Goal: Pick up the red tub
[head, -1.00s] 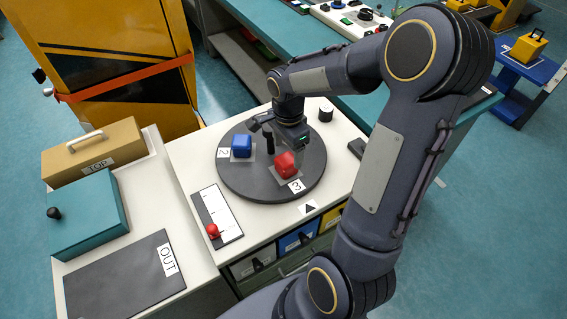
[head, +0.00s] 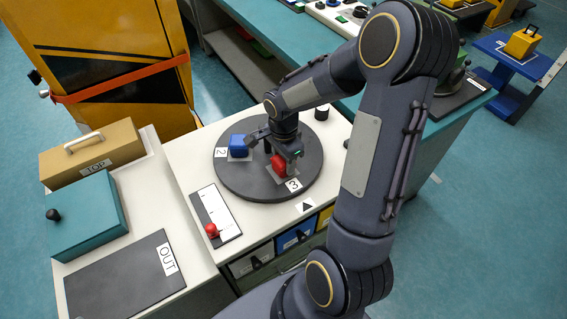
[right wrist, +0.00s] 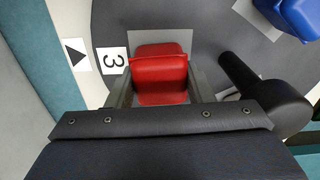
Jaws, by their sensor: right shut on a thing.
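The red tub (head: 278,164) sits on a grey square beside the label 3 on the dark round turntable (head: 240,186). It also shows in the right wrist view (right wrist: 158,77). My right gripper (head: 281,160) is down over the tub, with one finger on each side of it, shut on it. In the right wrist view the fingers (right wrist: 160,88) flank the tub's sides. The tub appears still at its square. My left gripper is not in view.
A blue tub (head: 239,145) stands by label 2 on the turntable. A dark upright handle (right wrist: 238,75) rises close to my right gripper. A red-knobbed slider (head: 212,230) is at the front left. The OUT mat (head: 115,280) is bare.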

